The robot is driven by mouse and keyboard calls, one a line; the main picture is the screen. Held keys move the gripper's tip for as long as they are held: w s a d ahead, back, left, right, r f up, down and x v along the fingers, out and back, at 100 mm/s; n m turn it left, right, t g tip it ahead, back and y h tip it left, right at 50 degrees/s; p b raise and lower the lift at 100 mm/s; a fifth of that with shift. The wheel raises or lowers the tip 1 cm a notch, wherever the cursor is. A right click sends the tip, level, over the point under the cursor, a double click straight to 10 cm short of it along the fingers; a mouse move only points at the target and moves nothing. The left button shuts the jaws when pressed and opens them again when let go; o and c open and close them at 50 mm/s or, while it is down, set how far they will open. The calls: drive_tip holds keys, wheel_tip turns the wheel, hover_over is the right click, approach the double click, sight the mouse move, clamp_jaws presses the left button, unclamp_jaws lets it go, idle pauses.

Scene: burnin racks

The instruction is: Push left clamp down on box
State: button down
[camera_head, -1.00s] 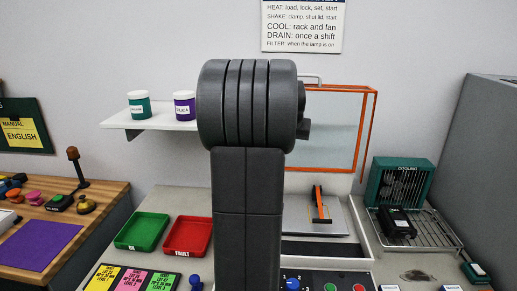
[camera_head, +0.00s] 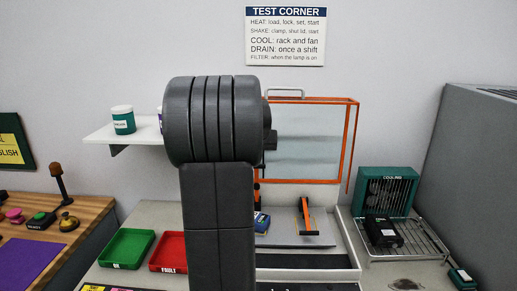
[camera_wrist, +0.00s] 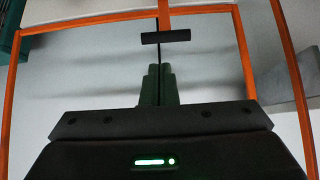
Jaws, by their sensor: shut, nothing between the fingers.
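A blue box (camera_head: 262,222) with a pale label sits on the grey plate of the shaker, partly hidden behind my arm. A thin orange and black upright (camera_head: 256,190) beside it, mostly hidden by my arm, looks like the left clamp. Another orange clamp (camera_head: 306,216) with a black end stands to the right on the plate. My gripper is hidden behind my arm in the head view. In the wrist view my gripper (camera_wrist: 159,70) is shut and empty. A black crossbar (camera_wrist: 166,37) on an orange bar shows just beyond its fingertips; I cannot tell whether they touch.
The orange-framed clear lid (camera_head: 353,140) stands open behind the plate. A cooling fan (camera_head: 388,190) and wire rack (camera_head: 410,245) are at the right. Green (camera_head: 127,247) and red (camera_head: 168,252) trays lie at the left. A shelf (camera_head: 100,134) holds a jar (camera_head: 123,120).

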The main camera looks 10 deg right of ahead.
drive_tip(key=shift+p+x, duration=0.5)
drive_tip(key=shift+x, duration=2.6)
drive_tip(key=shift+s+f+b, duration=0.1)
drive_tip(key=shift+s+b, duration=0.1)
drive_tip(key=shift+b, duration=0.25)
